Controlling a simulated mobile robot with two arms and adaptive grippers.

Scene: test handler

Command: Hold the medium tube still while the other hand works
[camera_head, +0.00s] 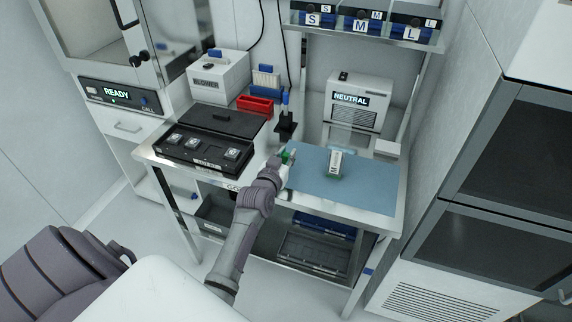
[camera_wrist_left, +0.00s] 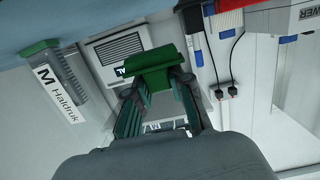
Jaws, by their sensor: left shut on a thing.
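The medium tube (camera_head: 335,163), with a white label marked M, is on the blue mat. In the left wrist view the tube (camera_wrist_left: 62,92) reads "M Haldruk" and has a green end at the mat. My left gripper (camera_head: 287,157) is at the mat's left edge, to the left of this tube and apart from it. It is shut on a green piece (camera_wrist_left: 165,68), which spans its fingertips in the wrist view. I cannot tell whether this piece belongs to another part. My right gripper is not in view.
The blue mat (camera_head: 370,190) covers the right of the bench. A black tray (camera_head: 190,149), a red bin (camera_head: 255,105), a blower (camera_head: 218,76) and a box marked NEUTRAL (camera_head: 358,102) stand around it. The mat's right part is clear.

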